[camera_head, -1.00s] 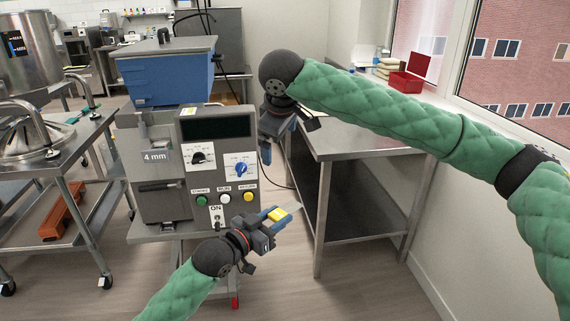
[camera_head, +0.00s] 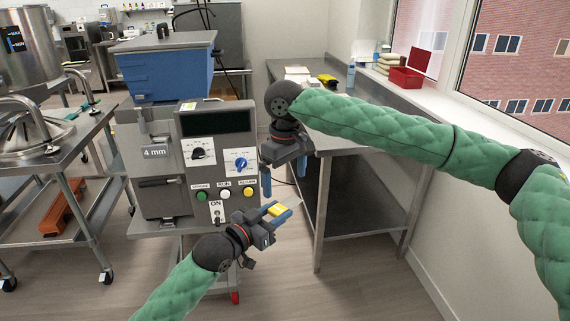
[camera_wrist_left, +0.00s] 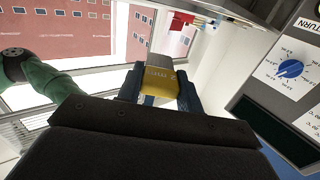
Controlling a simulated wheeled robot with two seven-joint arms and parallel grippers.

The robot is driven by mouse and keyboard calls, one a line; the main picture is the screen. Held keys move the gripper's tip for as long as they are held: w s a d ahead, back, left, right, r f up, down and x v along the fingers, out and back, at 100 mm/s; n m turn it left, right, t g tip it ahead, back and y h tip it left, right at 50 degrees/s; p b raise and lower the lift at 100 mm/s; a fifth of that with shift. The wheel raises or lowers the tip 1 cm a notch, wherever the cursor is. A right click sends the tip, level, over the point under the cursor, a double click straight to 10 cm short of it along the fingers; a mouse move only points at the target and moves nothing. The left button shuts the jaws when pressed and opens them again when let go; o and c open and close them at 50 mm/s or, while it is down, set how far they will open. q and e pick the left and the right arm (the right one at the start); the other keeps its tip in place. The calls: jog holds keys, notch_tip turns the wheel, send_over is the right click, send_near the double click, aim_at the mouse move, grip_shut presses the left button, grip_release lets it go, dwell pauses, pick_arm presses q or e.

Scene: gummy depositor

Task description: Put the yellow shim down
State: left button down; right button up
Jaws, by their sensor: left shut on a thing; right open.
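The yellow shim (camera_head: 277,210) is held between the fingers of my left gripper (camera_head: 280,213), in front of the depositor's lower right side in the head view. In the left wrist view the yellow shim (camera_wrist_left: 159,80) sits between the two blue fingers, with a grey part sticking out beyond them. My left gripper is shut on it, in the air. My right gripper (camera_head: 284,180) is open and empty, pointing down between the depositor and the steel table.
The depositor (camera_head: 165,195) has a control panel with dials, buttons and a "4 mm" label. A steel table (camera_head: 350,130) stands right of it, holding pale items and a yellow-black object (camera_head: 327,80) at the back. A red box (camera_head: 406,78) is on the windowsill.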

aim_at(285, 205)
jog(key=shift+f, duration=3.55)
jog(key=shift+c, duration=0.2)
jog(key=c, duration=0.7)
pick_arm(q)
jog(key=c, duration=0.9)
grip_release()
jog(key=shift+o, duration=0.2)
